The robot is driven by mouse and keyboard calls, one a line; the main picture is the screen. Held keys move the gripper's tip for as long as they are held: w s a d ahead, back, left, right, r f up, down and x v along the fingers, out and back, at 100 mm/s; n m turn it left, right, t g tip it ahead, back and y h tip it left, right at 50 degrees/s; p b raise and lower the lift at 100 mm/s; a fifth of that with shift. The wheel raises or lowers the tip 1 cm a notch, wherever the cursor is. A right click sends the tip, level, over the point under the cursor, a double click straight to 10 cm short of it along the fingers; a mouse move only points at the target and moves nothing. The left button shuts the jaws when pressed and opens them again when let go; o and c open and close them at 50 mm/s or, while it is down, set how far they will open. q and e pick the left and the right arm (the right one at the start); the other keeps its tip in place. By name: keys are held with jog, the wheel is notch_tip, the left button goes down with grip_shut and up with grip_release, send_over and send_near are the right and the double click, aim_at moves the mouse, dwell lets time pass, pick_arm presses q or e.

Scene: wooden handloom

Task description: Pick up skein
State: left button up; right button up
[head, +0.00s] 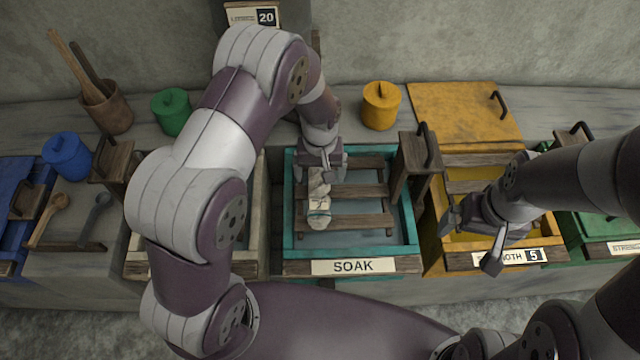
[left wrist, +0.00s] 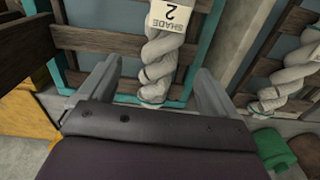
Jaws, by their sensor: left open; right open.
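A pale twisted skein (head: 319,212) with a paper tag lies on the wooden slats of the teal SOAK tray (head: 290,225). My left gripper (head: 320,165) is open over the skein's far end in the head view. In the left wrist view the skein (left wrist: 160,55) runs between the two open fingers, with a tag reading "SHADE 2". I cannot tell how deep the fingers reach beside it. My right gripper (head: 470,240) is open and empty over the front of the yellow tray (head: 433,245).
A second twisted skein (left wrist: 287,70) lies to the right in the left wrist view. A wooden post with a dark handle (head: 416,160) stands between the teal and yellow trays. A yellow pot (head: 380,106), green pot (head: 171,112) and blue pot (head: 67,155) stand on the counter.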

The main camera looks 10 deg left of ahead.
aim_at(319, 183)
pick_arm(q)
jog(key=f, duration=0.3)
jog(key=w+f+p, duration=0.1)
jog(key=f, duration=0.1)
jog(key=shift+w+a+f, duration=0.1)
jog(key=shift+a+f, duration=0.15)
jog(key=shift+f, duration=0.55)
jog(key=c, duration=1.2)
jog(key=shift+c, duration=0.2)
jog(key=shift+r, duration=0.15)
